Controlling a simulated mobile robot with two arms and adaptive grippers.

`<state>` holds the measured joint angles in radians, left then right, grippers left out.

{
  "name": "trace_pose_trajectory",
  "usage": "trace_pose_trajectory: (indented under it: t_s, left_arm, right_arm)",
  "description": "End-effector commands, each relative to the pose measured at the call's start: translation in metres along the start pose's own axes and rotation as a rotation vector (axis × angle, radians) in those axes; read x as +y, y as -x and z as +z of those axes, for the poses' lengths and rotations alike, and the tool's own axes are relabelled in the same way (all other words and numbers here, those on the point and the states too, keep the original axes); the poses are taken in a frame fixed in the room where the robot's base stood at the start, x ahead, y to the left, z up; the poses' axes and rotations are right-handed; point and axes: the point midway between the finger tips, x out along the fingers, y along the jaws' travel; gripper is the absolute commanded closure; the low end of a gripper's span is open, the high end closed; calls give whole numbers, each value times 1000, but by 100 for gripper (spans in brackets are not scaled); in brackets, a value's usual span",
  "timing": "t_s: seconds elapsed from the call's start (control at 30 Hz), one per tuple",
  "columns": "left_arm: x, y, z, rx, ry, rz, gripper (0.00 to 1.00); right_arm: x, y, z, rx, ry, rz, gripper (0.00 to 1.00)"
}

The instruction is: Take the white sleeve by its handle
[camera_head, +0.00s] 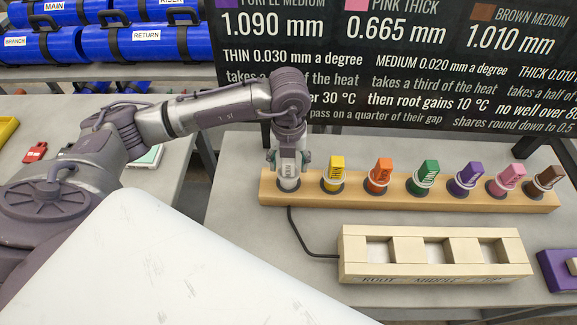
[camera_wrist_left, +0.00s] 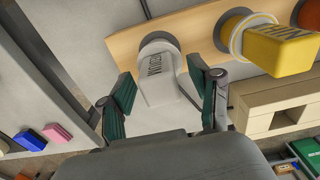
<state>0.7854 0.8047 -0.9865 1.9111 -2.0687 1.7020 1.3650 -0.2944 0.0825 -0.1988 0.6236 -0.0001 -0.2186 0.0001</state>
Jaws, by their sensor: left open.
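The white sleeve (camera_head: 289,184) stands in the far left seat of the wooden rack (camera_head: 450,198). In the left wrist view its pale handle (camera_wrist_left: 156,80) carries dark lettering, and its round base sits in the rack. My left gripper (camera_head: 289,158) is above the white sleeve, pointing down, and covers most of it in the head view. In the left wrist view the left gripper (camera_wrist_left: 161,84) is open, with one green-padded finger on each side of the handle. Gaps show beside the handle; contact is not visible. My right gripper is out of view.
A yellow sleeve (camera_head: 333,172) stands just right of the white one, then orange, green, purple, pink and brown sleeves. A wooden tray (camera_head: 435,270) with three compartments lies in front. A black cable runs between rack and tray. A dark sign (camera_head: 400,70) stands behind.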

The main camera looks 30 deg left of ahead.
Motion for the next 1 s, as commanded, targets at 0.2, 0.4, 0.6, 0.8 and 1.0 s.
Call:
trace_pose_trajectory:
  t_s: [0.2,0.4,0.6,0.8,1.0]
  left_arm:
    - [0,-13,0,-1,0,-1,38]
    - [0,-13,0,-1,-1,-1,46]
    - [0,-13,0,-1,0,0,79]
    - [0,-12,0,-1,0,-1,100]
    - [0,-10,0,-1,0,-1,100]
  right_arm:
    - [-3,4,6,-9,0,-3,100]
    - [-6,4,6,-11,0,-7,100]
    - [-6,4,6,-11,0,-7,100]
    - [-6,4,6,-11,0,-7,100]
    - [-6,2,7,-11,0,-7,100]
